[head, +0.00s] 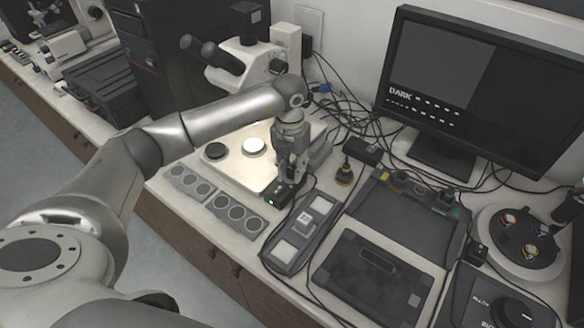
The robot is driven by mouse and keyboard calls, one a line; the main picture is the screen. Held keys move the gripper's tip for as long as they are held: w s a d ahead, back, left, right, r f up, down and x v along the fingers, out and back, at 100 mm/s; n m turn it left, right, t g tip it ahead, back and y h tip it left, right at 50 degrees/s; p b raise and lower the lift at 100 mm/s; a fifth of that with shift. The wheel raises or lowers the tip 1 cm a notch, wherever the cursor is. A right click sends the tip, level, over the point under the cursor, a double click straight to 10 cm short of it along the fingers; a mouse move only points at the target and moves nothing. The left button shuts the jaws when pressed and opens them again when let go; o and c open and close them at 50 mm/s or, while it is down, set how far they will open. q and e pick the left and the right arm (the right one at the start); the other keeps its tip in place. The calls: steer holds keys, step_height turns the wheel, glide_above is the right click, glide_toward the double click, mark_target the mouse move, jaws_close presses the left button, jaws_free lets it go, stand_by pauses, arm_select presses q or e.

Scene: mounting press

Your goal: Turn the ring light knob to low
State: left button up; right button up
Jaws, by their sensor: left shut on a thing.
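A small black control box (279,197) with a tiny green light sits on the bench in front of the stereo microscope's lit base. My left gripper (289,174) points down at the top of this box, with its fingers closed. It is shut on the ring light knob, which the fingers hide, so its setting cannot be read. The microscope (246,62) stands behind my left arm. The monitor (470,95) shows a grey patch and a line beginning with "DARK". My right gripper is not in view.
Round-welled grey trays (236,213) lie left of the box. A grey panel with white squares (300,236) lies just right of it. A dark case (369,283), a round turntable (519,243) and loose cables crowd the right side. Little bench is free.

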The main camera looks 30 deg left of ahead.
mark_target(291, 170)
arm_select(q)
steer(key=n, duration=0.4)
steer(key=shift+n, duration=0.3)
steer(key=shift+r+n, duration=0.1)
steer(key=shift+n, duration=1.8)
steer(key=o, duration=0.8)
step_height(291, 170, up, 12)
steer(key=shift+a, duration=0.15)
